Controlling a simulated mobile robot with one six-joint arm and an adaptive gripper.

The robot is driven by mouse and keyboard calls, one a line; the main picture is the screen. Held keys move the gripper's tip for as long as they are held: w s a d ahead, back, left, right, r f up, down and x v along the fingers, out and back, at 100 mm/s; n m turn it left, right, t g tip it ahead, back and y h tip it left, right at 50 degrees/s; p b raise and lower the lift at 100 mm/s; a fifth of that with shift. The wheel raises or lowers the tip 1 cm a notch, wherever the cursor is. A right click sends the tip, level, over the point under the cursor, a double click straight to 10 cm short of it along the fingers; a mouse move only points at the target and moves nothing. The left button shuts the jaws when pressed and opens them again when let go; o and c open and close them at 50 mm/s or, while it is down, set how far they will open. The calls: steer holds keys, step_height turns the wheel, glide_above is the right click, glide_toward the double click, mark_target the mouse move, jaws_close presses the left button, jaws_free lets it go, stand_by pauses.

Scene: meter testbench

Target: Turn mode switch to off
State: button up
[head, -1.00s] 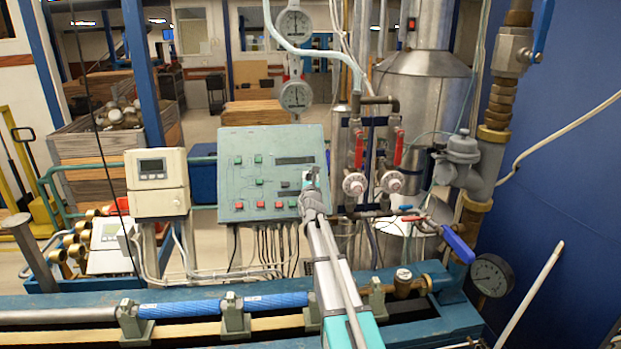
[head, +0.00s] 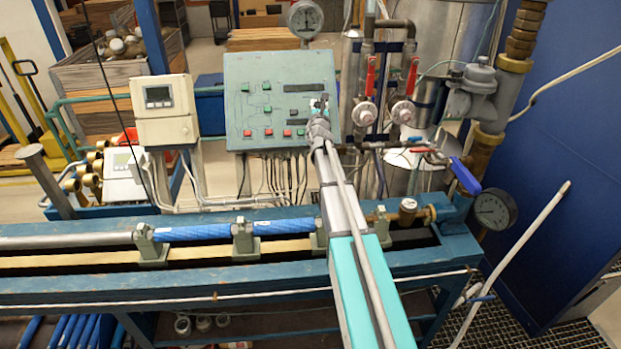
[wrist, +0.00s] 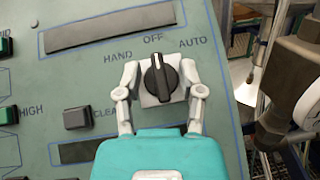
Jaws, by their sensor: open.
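The mode switch is a black rotary knob (wrist: 160,80) on a pale square plate in the wrist view. Its white pointer line points up toward the OFF label, between HAND on the left and AUTO on the right. My gripper (wrist: 159,68) is open, with one grey finger on each side of the knob. Gaps show between the fingers and the knob; depth to the panel is hard to tell. In the head view my gripper (head: 319,106) is at the right part of the green control panel (head: 240,90), where it hides the switch.
Red-handled valves (head: 369,78) and pipes stand right of the panel. A pale meter box (head: 163,108) is at its left. A blue bench frame (head: 90,284) with a blue pipe (head: 195,231) runs below my arm. In the wrist view, a dark pipe fitting (wrist: 290,85) is close at the right.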

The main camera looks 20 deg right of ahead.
steer(key=shift+r+m+g+h+p, duration=0.15)
steer(key=shift+m+g+h, duration=0.25)
steer(key=shift+m+h, duration=0.4)
steer(key=shift+f+m+g+h+p, duration=0.15)
steer(key=shift+m+g+h, duration=0.3)
steer(key=shift+m, duration=0.55)
steer(key=shift+w+r+m+g+h, duration=0.1)
steer(key=shift+m+g+h, duration=0.3)
steer(key=shift+m, duration=0.2)
steer(key=m+g+h+p, duration=0.1)
steer(key=m, duration=0.1)
steer(key=m+g+h+p, duration=0.1)
steer(key=m+g, duration=0.1)
steer(key=m, duration=0.1)
steer(key=shift+a+r+g+h+p, duration=0.1)
steer(key=shift+g+h+p, duration=0.15)
steer(key=shift+p, duration=0.05)
steer(key=shift+s+a+m+g, duration=0.15)
steer(key=shift+s+m+g, duration=0.05)
steer(key=shift+m+g, duration=0.1)
steer(key=v, duration=1.3)
steer(key=s+a+f+m+g+y+b, duration=0.3)
steer(key=s+f+m+g, duration=0.3)
steer(key=s+f+m, duration=0.5)
steer(key=shift+s+f+m+g+y, duration=0.35)
steer(key=shift+s+f+y, duration=0.35)
steer(key=shift+s+f, duration=1.25)
steer(key=shift+s, duration=0.1)
